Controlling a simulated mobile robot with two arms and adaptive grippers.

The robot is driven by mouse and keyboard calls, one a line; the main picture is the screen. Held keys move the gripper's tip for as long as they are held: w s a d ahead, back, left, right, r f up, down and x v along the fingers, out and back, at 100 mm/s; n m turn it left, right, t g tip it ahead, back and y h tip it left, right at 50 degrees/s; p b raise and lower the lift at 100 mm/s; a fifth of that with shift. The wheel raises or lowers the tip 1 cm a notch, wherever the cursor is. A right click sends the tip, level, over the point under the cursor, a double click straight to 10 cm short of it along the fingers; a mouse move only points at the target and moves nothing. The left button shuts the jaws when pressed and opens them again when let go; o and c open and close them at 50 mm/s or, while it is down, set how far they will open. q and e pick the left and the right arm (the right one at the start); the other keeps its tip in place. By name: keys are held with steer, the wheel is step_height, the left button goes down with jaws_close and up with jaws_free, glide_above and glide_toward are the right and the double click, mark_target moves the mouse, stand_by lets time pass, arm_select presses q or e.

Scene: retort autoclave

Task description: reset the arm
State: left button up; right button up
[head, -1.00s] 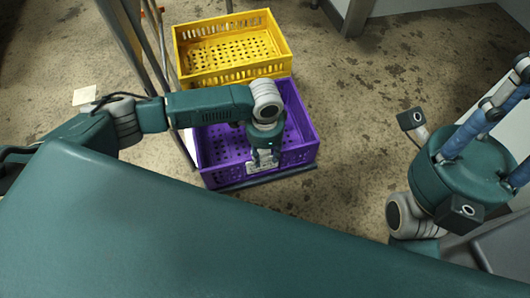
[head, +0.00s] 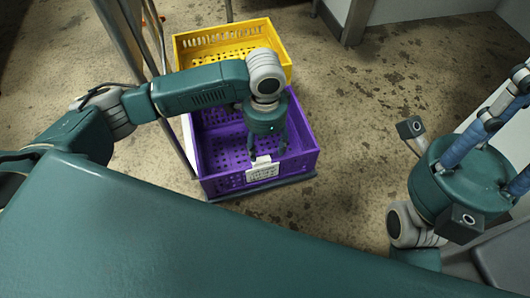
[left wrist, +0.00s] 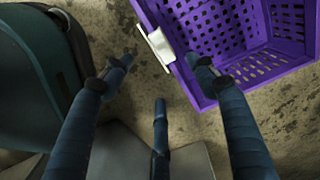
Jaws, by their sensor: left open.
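My left gripper (head: 267,150) is open and points down over the near part of the purple crate (head: 307,166) in the head view. The left wrist view shows its spread fingers (left wrist: 162,75) with nothing between them. There the purple crate (left wrist: 182,50), with a white label (left wrist: 157,44) on its wall, lies beyond the fingertips, and one fingertip overlaps the crate's edge. My right gripper (head: 490,135) is at the right edge of the head view. Its blue fingers point up and are partly cut off, so its opening is unclear.
A yellow crate (head: 283,55) stands behind the purple one. Metal posts (head: 125,35) rise on the left, close to my left arm. The stained floor (head: 350,130) right of the crates is clear. A white panel and leg (head: 355,22) stand at the back.

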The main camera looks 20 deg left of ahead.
arm_select(q)
steer(key=shift+r, duration=0.8)
steer(key=shift+d, duration=0.1)
